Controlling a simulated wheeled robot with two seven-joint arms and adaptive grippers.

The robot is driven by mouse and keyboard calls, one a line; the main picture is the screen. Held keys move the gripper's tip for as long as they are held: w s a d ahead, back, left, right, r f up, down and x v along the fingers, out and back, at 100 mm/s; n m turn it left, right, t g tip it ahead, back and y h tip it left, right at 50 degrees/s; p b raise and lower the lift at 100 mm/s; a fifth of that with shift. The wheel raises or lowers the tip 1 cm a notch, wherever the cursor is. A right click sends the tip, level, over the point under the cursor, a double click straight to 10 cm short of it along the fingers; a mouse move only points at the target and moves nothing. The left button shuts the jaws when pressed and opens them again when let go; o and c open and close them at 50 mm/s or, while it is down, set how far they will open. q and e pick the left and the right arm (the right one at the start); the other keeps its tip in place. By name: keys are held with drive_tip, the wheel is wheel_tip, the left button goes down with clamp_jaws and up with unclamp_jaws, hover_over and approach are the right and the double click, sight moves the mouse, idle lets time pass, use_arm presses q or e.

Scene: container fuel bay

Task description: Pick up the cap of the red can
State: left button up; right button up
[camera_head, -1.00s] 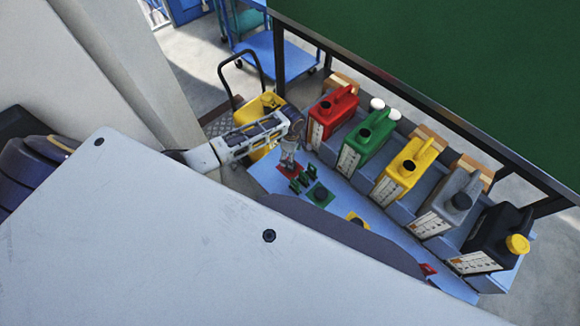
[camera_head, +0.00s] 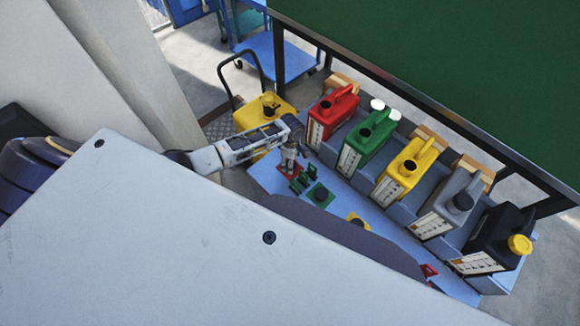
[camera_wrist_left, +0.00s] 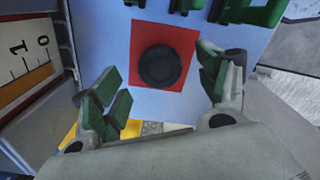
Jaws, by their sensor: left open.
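The black round cap (camera_wrist_left: 160,66) lies on a red square (camera_wrist_left: 141,38) on the light blue bench top in the left wrist view. My left gripper (camera_wrist_left: 160,97) is open, its green-padded fingers on either side of and nearer than the cap, not touching it as far as I can see. In the head view my left gripper (camera_head: 291,166) hangs over the red square (camera_head: 284,171), and the cap is hidden there. The red can (camera_head: 331,114) stands upright behind it. My right gripper is not in view.
Green (camera_head: 366,137), yellow (camera_head: 408,165), grey (camera_head: 450,200) and black (camera_head: 497,238) cans stand in a row. A yellow container (camera_head: 258,112) is at the left.

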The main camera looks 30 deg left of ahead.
use_arm(q)
wheel_tip(320, 180, down, 3)
drive_tip(key=shift+a+r, duration=0.1)
drive_tip(key=shift+f+b, duration=0.3)
drive_tip(key=shift+f, duration=0.25)
drive_tip(key=shift+c, duration=0.8)
drive_tip(key=c, duration=0.5)
drive_tip(key=shift+c, duration=1.4)
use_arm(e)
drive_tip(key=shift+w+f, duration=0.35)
